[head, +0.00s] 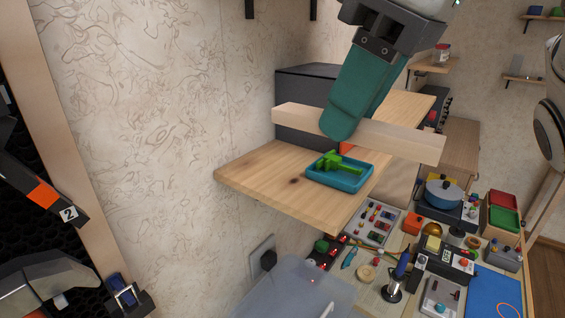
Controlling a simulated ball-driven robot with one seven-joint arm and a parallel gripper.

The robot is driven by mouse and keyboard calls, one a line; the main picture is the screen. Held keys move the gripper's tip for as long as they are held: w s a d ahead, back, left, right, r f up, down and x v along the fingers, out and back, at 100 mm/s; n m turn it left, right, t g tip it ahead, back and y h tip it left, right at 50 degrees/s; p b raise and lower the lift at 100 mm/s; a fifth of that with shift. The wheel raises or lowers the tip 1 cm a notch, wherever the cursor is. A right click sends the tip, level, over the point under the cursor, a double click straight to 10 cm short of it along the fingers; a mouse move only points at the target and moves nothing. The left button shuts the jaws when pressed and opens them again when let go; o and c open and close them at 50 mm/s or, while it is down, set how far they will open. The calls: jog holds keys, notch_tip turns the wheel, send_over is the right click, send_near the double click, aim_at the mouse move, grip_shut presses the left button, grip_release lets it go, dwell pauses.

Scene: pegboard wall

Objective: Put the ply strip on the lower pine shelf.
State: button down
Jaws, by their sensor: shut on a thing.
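The ply strip (407,141) is a long pale wooden bar, held across my gripper (343,128) with an end sticking out on each side. The teal fingers are shut on it near its middle. The strip is above the pine shelf (262,178), and appears apart from the shelf surface. On that shelf stands a blue tray (318,177) with a green object (338,163) in it. The gripper and strip hide part of the shelf's back. I cannot tell from this view whether this is the lower of two pine shelves.
A dark grey box (300,88) stands behind the strip. The left part of the shelf is bare. Below is a crowded bench with a blue pot (444,193), red and green bins (503,216) and several small parts. A wall socket (263,256) is under the shelf.

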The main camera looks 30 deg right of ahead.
aim_at(318, 109)
jog(key=w, duration=0.1)
jog(key=w+f, duration=0.1)
jog(key=w, duration=0.2)
jog(key=shift+w+a+f, duration=0.1)
jog(key=shift+a+f, duration=0.2)
jog(key=shift+f, duration=0.05)
jog(key=w+f, duration=0.4)
jog(key=f, duration=0.1)
jog(key=shift+w+a+f, duration=0.1)
jog(key=shift+w+a, duration=0.05)
jog(key=shift+a, duration=0.05)
jog(key=shift+w+f, duration=0.15)
jog(key=shift+f, duration=0.1)
jog(key=shift+x, duration=1.25)
jog(key=shift+s+d+f, duration=0.15)
jog(key=shift+s+f, duration=0.1)
jog(key=shift+f, duration=0.35)
jog(key=shift+f, duration=0.25)
jog(key=c, duration=0.8)
grip_release()
jog(key=shift+d, duration=0.1)
